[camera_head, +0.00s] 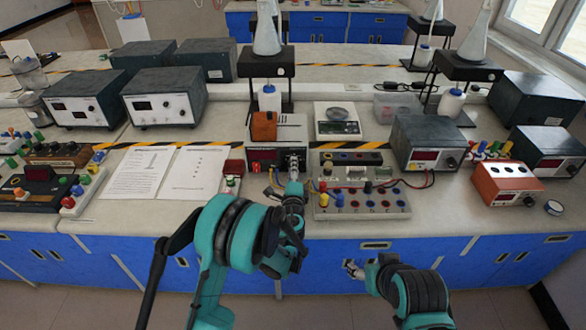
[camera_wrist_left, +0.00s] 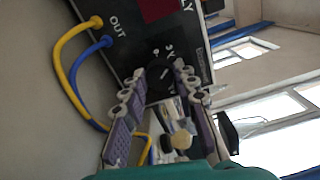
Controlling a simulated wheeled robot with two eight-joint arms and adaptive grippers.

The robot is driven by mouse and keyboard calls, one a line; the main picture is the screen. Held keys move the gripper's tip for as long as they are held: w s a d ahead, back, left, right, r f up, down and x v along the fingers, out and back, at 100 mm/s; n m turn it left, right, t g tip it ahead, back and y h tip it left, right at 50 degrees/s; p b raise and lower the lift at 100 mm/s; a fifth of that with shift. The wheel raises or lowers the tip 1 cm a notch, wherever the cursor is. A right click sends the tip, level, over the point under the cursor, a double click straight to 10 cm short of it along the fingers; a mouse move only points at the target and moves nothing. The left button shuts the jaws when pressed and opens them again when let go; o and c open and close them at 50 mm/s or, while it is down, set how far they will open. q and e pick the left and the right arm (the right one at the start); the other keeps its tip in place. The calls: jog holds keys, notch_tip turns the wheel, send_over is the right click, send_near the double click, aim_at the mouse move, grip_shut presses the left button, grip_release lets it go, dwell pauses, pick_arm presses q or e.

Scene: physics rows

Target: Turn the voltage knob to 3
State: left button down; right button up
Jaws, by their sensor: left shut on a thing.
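The power supply (camera_head: 262,155) stands mid-bench with a red display and a black front panel. My left gripper (camera_head: 293,163) is at the right part of this panel and hides the knob in the head view. In the left wrist view, the black voltage knob (camera_wrist_left: 162,79) with a pale pointer line sits between the fingertips of my left gripper (camera_wrist_left: 160,75), which is shut on it. Dial marks show beside the knob, but I cannot read the setting. My right gripper (camera_head: 354,268) is low in front of the blue cabinets, away from the bench top; its opening is too small to judge.
Yellow and blue leads (camera_wrist_left: 75,72) plug into the panel beside OUT. A terminal board (camera_head: 362,200) lies close right of the supply, and open papers (camera_head: 165,172) lie left. A digital scale (camera_head: 338,120) stands behind.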

pick_arm(q)
jog(key=shift+n, duration=0.3)
jog(key=c, duration=1.2)
grip_release()
jog(key=s, duration=0.7)
jog(key=shift+s, duration=0.3)
